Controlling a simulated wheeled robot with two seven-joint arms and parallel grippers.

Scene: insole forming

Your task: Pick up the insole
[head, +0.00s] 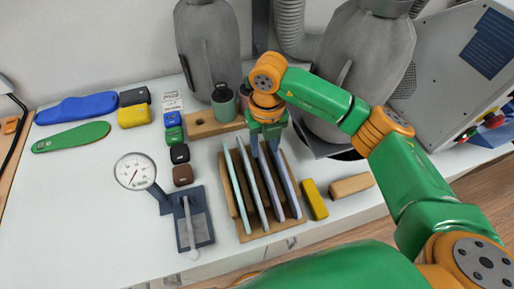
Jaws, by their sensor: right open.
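Several thin insole-like plates stand on edge in a wooden slotted rack (246,237) on the white table. A pale green plate (236,182) is at the left, and a lavender plate (289,188) is at the right. My right gripper (265,150) points down at the far end of the rack, around the upper ends of the middle and right plates. It is open. I cannot tell if its fingers touch a plate. A green insole shape (70,137) and a blue one (76,108) lie flat at the table's left. My left gripper is not in view.
A press gauge (135,172) and a lever fixture (194,222) stand left of the rack. Small coloured blocks line up behind them. A yellow block (314,199) and a wooden block (351,185) lie at right. Large grey forms (208,45) stand behind. The front left table is clear.

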